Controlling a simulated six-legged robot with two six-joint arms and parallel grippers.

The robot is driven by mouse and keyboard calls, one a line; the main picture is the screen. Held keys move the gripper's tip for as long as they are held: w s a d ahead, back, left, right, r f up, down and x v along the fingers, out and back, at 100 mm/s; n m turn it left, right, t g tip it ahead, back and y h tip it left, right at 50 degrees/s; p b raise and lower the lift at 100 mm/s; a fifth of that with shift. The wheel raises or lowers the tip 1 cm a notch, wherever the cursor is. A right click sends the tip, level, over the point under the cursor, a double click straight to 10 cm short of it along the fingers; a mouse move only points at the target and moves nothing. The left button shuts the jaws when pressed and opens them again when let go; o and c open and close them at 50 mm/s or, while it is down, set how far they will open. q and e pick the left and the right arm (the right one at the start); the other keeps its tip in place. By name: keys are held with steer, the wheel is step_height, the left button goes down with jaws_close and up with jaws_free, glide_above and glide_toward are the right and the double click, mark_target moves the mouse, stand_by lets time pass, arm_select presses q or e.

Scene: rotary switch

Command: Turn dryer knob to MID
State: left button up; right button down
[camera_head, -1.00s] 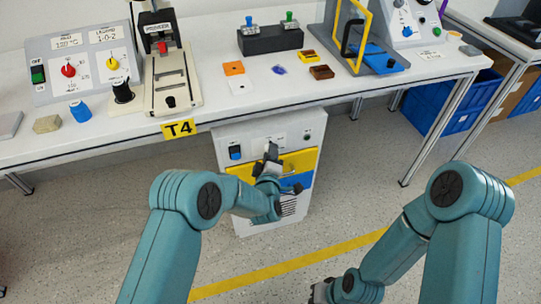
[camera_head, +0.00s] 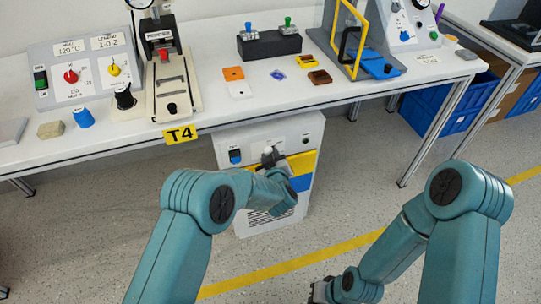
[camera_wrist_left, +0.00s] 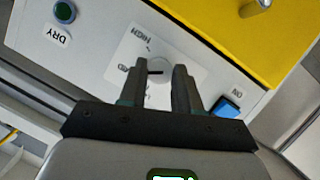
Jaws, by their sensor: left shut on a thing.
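The dryer (camera_head: 226,134) is a white cabinet under the table, with a yellow and a blue front panel. Its knob (camera_wrist_left: 157,65) is a pale round dial with a dark mark, on a white label plate in the left wrist view. The upside-down word HIGH is readable; another label is partly hidden behind a finger. My left gripper (camera_wrist_left: 157,76) has one finger on each side of the knob and is shut on it. In the head view the left gripper (camera_head: 269,155) is at the dryer's upper front. My right gripper (camera_head: 318,292) is low, near the bottom edge, its fingers unclear.
A blue switch (camera_wrist_left: 225,108) marked ON and a green button (camera_wrist_left: 65,12) marked DRY flank the knob. The yellow drawer (camera_wrist_left: 225,22) has a metal handle. The table edge with the T4 sign (camera_head: 180,135) is above the dryer.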

arm_select(q)
steer(key=shift+r, duration=0.1)
stand_by(0.3)
steer(key=o, duration=1)
steer(key=shift+o, duration=0.2)
steer(key=shift+s, duration=0.1)
